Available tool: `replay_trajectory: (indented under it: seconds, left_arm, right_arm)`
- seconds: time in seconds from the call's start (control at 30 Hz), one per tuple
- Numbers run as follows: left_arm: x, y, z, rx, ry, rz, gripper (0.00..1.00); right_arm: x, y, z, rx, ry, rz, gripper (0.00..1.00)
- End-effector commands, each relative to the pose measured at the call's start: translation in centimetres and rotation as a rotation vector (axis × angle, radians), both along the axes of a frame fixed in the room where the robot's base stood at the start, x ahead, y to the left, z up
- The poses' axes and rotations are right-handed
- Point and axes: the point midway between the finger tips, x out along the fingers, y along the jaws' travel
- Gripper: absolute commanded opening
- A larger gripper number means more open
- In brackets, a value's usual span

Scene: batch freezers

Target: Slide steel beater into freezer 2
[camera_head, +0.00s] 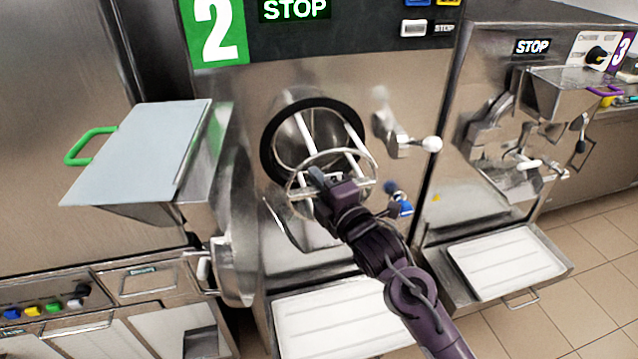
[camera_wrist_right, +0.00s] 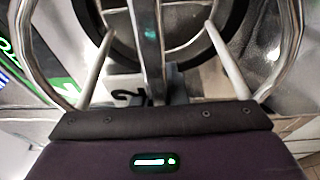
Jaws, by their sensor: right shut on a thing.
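The steel beater (camera_head: 331,155) is a round wire frame with white scraper bars. Its rear part reaches into the round, black-rimmed opening (camera_head: 268,152) of freezer 2 (camera_head: 345,75), and its front ring is outside. My right gripper (camera_head: 327,184) is shut on the beater's front bar. In the right wrist view the beater's steel bar (camera_wrist_right: 146,45) runs up from the gripper toward the opening, with white bars on both sides. The fingertips are mostly hidden there. My left gripper is not in view.
Freezer 2's open door (camera_head: 232,215) with its hopper and grey lid (camera_head: 140,150) stands at the left. A white-knobbed lever (camera_head: 405,140) is right of the opening. A white tray (camera_head: 335,320) sits below. Freezer 3 (camera_head: 500,120) stands at the right.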

Motion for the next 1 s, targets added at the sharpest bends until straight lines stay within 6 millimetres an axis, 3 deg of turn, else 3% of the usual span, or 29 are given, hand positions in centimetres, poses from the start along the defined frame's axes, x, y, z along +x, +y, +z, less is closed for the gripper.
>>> replay_trajectory:
  seconds: [1.0]
  left_arm:
    - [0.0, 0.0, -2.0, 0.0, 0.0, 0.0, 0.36]
  right_arm:
    - [5.7, 1.9, 0.1, 0.001, -0.004, 0.001, 0.0]
